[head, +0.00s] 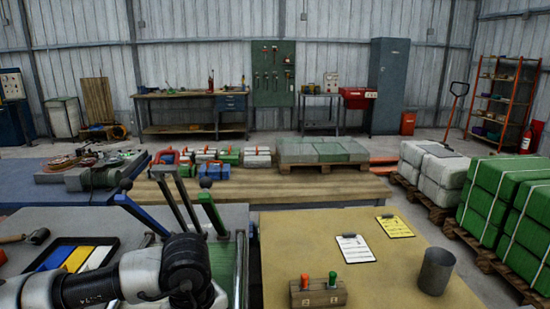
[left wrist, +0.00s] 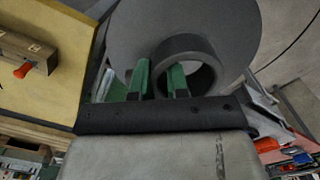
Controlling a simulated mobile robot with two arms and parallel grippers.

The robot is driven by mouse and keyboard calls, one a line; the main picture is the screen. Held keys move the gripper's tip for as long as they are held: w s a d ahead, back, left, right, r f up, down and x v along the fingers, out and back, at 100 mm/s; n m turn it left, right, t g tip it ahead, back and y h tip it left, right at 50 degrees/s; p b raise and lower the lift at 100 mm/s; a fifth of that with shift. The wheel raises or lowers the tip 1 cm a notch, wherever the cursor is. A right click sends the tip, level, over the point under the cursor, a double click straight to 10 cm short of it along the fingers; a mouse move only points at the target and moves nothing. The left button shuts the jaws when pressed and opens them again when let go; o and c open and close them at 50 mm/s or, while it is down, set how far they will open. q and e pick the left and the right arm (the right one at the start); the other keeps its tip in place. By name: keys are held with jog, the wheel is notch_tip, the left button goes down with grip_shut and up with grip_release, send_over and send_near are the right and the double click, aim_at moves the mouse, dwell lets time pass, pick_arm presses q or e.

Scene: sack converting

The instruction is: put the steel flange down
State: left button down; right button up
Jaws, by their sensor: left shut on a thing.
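In the left wrist view, the steel flange (left wrist: 225,25) is a broad grey disc with a raised round hub. My left gripper (left wrist: 160,72) is shut on it, one green finger inside the hub ring and the other outside, pinching the hub's wall. Part of the disc is cut off at the top of that view. In the head view my left arm comes in at the bottom left, but its gripper and the flange are not visible. What lies directly under the flange cannot be told. My right gripper shows in neither view.
A tan-topped table (head: 300,245) holds a wooden block (head: 318,293) with red and green pieces, two clipboards (head: 355,248) and a grey metal cup (head: 437,270). Strapped green bales (head: 510,195) stand right.

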pick_arm(q)
jog(key=a+m, duration=0.1)
jog(key=m, duration=0.1)
jog(key=s+a+m, duration=0.1)
jog(key=a+m, duration=0.1)
jog(key=a+f+m, duration=0.1)
jog(key=a, duration=0.1)
jog(key=shift+s+m, duration=0.25)
jog(key=shift+m, duration=0.15)
jog(key=shift+s+a+f+m, duration=0.1)
jog(key=shift+s+a+m, duration=0.1)
jog(key=shift+a+m, duration=0.3)
jog(key=shift+s+a+m, duration=0.15)
jog(key=shift+a+m, duration=0.1)
jog(key=shift+m, duration=0.45)
